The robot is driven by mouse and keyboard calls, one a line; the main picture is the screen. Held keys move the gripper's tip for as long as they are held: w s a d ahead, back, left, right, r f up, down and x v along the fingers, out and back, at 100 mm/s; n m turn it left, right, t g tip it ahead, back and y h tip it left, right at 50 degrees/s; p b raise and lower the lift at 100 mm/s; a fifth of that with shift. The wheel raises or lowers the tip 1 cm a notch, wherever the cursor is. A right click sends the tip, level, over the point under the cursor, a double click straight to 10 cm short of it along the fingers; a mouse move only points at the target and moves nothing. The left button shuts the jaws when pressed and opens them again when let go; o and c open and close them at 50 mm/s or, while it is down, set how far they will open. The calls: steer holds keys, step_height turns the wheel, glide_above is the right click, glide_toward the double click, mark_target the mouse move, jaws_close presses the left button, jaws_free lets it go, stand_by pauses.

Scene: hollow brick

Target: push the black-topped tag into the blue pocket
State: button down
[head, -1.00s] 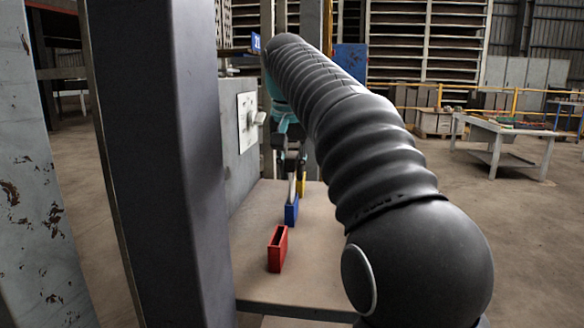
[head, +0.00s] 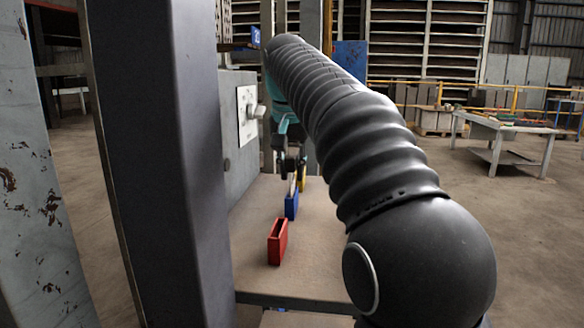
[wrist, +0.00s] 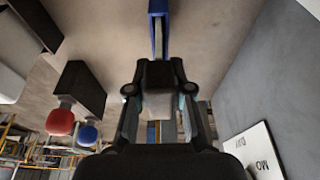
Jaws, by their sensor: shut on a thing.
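My gripper (head: 291,170) is over the far part of the table and is shut on the pale tag (head: 293,186). The tag stands roughly upright over the blue pocket (head: 291,205), and its lower end meets the pocket's top in the head view. I cannot tell how deep it sits. In the wrist view the fingers (wrist: 158,92) close around a pale block that appears to be the tag (wrist: 157,104). The blue pocket (wrist: 158,8) shows beyond them at the top edge. The tag's black top is not clearly visible; the fingers partly hide it.
A red pocket (head: 277,242) stands nearer on the table (head: 320,255). A grey panel (head: 238,150) with a white plate borders the left. A dark box (wrist: 80,88) with red and blue knobs shows in the wrist view.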

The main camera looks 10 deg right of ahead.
steer(key=shift+f+b, duration=0.3)
steer(key=shift+f, duration=0.15)
steer(key=c, duration=1)
jaws_free()
steer(key=shift+o, duration=0.2)
steer(key=shift+r, duration=0.15)
steer(key=shift+v, duration=3.65)
